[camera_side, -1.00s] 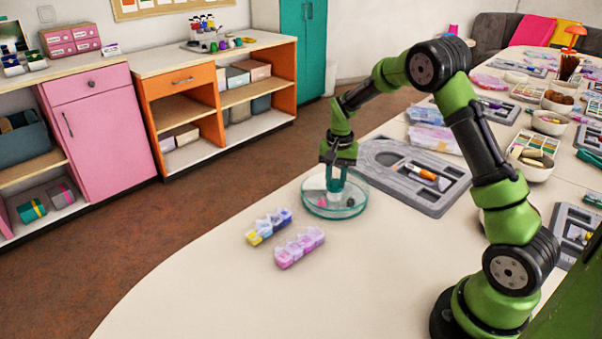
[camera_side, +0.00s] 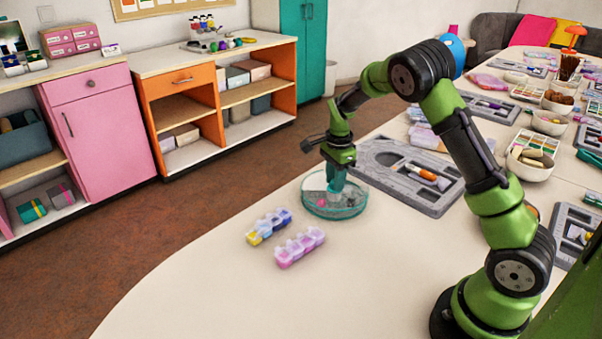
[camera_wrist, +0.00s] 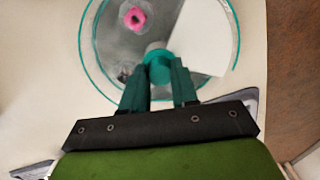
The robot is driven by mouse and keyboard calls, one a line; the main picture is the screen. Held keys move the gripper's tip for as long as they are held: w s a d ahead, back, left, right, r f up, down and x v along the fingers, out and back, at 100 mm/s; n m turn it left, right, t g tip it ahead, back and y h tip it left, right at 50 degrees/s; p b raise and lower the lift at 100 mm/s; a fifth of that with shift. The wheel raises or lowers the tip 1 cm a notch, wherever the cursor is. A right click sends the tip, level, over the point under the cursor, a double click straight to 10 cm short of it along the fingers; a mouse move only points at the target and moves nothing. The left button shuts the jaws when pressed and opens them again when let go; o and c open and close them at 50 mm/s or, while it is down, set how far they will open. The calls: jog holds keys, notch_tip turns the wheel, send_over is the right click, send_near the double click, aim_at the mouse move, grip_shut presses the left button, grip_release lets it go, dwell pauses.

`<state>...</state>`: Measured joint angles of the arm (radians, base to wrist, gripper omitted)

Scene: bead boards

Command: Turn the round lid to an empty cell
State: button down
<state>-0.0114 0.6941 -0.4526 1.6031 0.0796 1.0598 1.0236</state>
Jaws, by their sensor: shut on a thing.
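The round container (camera_side: 333,210) with a clear, teal-rimmed lid stands on the table in the side view. Its rim (camera_wrist: 237,40) also shows in the wrist view. My gripper (camera_side: 336,183) points down over its middle and is shut on the teal knob (camera_wrist: 157,57) of the lid. In the wrist view, my gripper's teal fingers (camera_wrist: 158,78) lie on either side of the knob. A pink ring-shaped bead (camera_wrist: 135,18) and a small dark item (camera_wrist: 125,73) show in the container. A pale wedge (camera_wrist: 200,38) lies at the right of the knob.
Two small bead boxes, one yellow and blue (camera_side: 268,226), one pink and lilac (camera_side: 300,247), stand at the front left. A grey board (camera_side: 400,175) with a marker lies behind the container. The front of the table is clear.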

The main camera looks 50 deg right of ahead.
jog(key=shift+m, duration=0.8)
jog(key=c, duration=0.8)
grip_release()
jog(key=shift+c, duration=0.2)
jog(key=shift+r, duration=0.1)
notch_tip(320, 180, up, 17)
jog(key=shift+s, duration=0.2)
jog(key=shift+a, duration=0.1)
